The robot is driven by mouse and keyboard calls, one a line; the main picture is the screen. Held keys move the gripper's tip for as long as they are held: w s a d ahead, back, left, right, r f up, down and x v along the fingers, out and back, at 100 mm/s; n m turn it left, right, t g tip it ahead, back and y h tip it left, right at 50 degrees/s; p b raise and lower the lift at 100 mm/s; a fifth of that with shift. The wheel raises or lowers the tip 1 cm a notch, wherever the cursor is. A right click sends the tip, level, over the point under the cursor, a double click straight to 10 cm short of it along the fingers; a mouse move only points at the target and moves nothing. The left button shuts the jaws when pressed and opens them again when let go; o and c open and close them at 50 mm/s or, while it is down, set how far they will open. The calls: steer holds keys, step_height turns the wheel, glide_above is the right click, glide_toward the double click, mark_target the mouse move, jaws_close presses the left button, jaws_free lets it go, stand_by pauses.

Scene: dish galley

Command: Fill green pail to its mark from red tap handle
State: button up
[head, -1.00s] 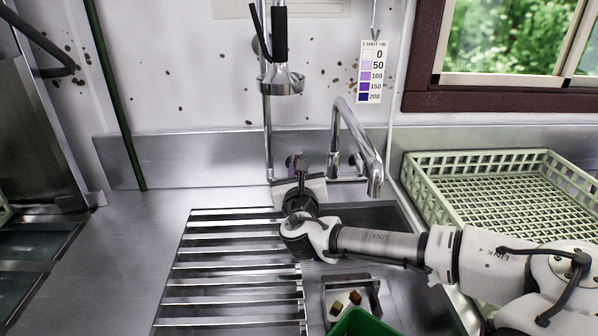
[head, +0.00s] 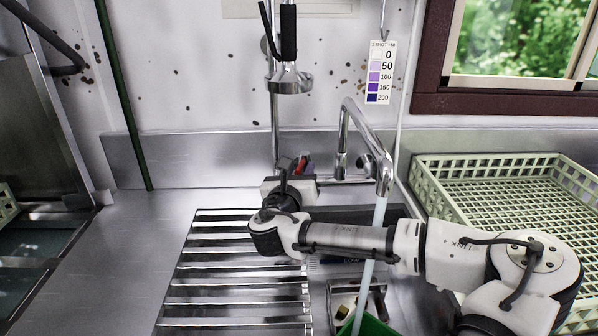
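The green pail (head: 372,327) shows only its top edge at the bottom of the head view, below the spout; its mark and water level are out of sight. Water (head: 379,222) runs from the curved tap spout (head: 386,178) down toward the pail, passing behind my forearm. The red tap handle (head: 303,164) is on the faucet body at the wall, partly hidden. My gripper (head: 290,182) is at the faucet just below and left of the red handle. Its fingers are hidden by my wrist, so I cannot see whether they are open or touch the handle.
A slatted metal drainboard (head: 235,270) lies left of the sink. A small metal caddy (head: 343,293) sits in the sink beside the pail. A pale green dish rack (head: 435,190) stands on the right. A spray head (head: 289,80) hangs above the faucet.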

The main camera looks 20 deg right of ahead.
steer(key=b+v, duration=0.9)
steer(key=v, duration=0.4)
steer(key=shift+s+a+b, duration=0.2)
steer(key=shift+s+b, duration=0.1)
steer(key=shift+s, duration=0.05)
stand_by(6.3)
